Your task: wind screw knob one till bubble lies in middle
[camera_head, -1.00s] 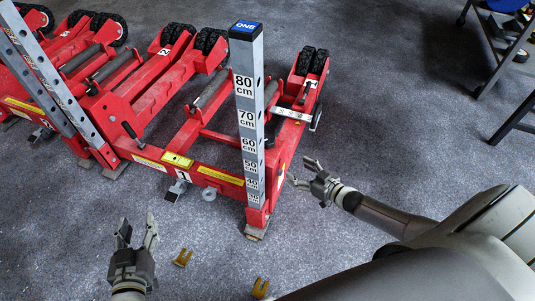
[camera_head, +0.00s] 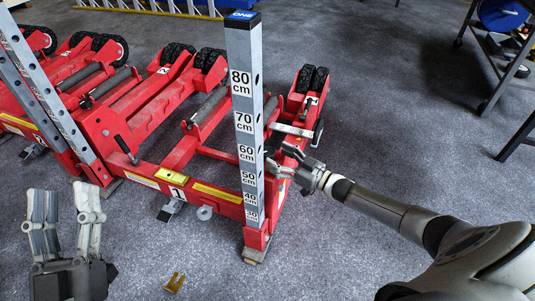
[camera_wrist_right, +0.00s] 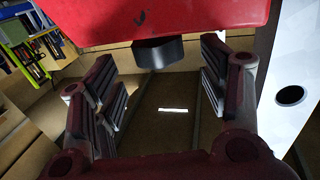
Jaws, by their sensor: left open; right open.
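The red trolley jack marked 1 (camera_head: 222,207) stands on the floor with an upright grey scale post (camera_head: 245,110). A yellow level block (camera_head: 171,176) sits on its front beam; its bubble is too small to read. My right gripper (camera_head: 279,160) is open beside the post, partly against the red side arm. In the right wrist view, a dark knob (camera_wrist_right: 158,53) sticks down from a red part, beyond and between the open fingers (camera_wrist_right: 158,88), with no visible contact. I cannot tell whether it is screw knob one. My left gripper (camera_head: 65,190) is open and empty over the floor.
A second red jack (camera_head: 118,120) with another post stands close on the left. A yellow clip (camera_head: 174,283) lies on the floor in front. A dark-framed trolley (camera_head: 492,65) is at the right. The floor between is clear.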

